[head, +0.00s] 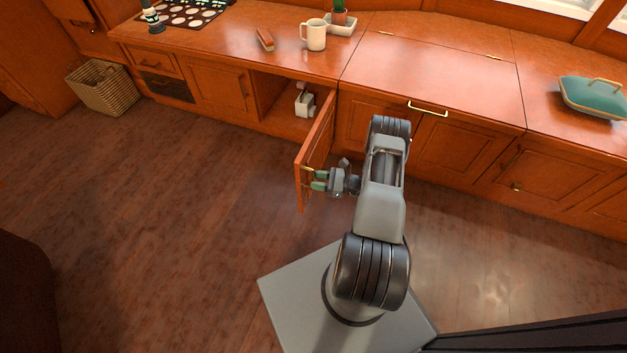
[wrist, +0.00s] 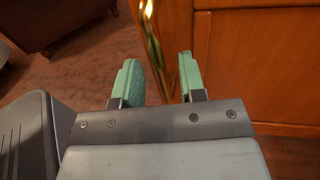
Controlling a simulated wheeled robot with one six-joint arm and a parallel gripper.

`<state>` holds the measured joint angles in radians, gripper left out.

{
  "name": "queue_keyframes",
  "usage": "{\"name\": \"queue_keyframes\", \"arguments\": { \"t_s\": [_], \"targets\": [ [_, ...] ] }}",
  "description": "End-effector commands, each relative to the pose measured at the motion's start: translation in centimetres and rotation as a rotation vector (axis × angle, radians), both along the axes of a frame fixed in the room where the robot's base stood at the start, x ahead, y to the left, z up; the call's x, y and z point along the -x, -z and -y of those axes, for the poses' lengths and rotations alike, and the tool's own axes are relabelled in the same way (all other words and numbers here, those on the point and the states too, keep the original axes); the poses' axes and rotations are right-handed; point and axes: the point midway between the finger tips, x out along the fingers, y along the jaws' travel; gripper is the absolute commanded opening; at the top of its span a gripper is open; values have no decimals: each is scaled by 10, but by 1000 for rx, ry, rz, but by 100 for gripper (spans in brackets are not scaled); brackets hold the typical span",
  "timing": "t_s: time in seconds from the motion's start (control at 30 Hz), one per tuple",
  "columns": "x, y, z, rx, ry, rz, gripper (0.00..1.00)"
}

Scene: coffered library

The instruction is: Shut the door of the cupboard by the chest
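The cupboard door (head: 317,143) of orange-brown wood stands wide open, swung out from its right side. The open cupboard (head: 272,106) shows a small white object (head: 304,101) inside. The chest (head: 430,75) with a closed lid and brass handle is just right of it. My gripper (head: 319,180) is at the door's free edge, by its brass handle (head: 308,169). In the wrist view the green fingers (wrist: 158,82) stand apart, with the brass handle (wrist: 152,38) and the door edge seen between them. Whether they touch is unclear.
A white mug (head: 314,35), a reddish block (head: 265,39) and a potted cactus (head: 339,13) stand on the counter. A wicker basket (head: 103,88) stands at the far left. The floor left of the door is clear.

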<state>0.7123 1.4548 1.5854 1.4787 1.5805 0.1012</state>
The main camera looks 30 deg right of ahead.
Motion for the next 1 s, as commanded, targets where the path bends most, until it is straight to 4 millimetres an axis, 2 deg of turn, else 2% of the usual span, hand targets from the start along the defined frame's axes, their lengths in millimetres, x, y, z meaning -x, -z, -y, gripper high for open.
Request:
{"name": "queue_keyframes", "arguments": {
  "t_s": [0.2,0.57,0.93,1.0],
  "targets": [
    [-8,0,-13,1,-1,-1,38],
    [-10,0,-14,1,1,-1,37],
    [-10,0,-14,1,0,-1,1],
    [-10,0,-14,1,0,-1,0]
  ]
}}
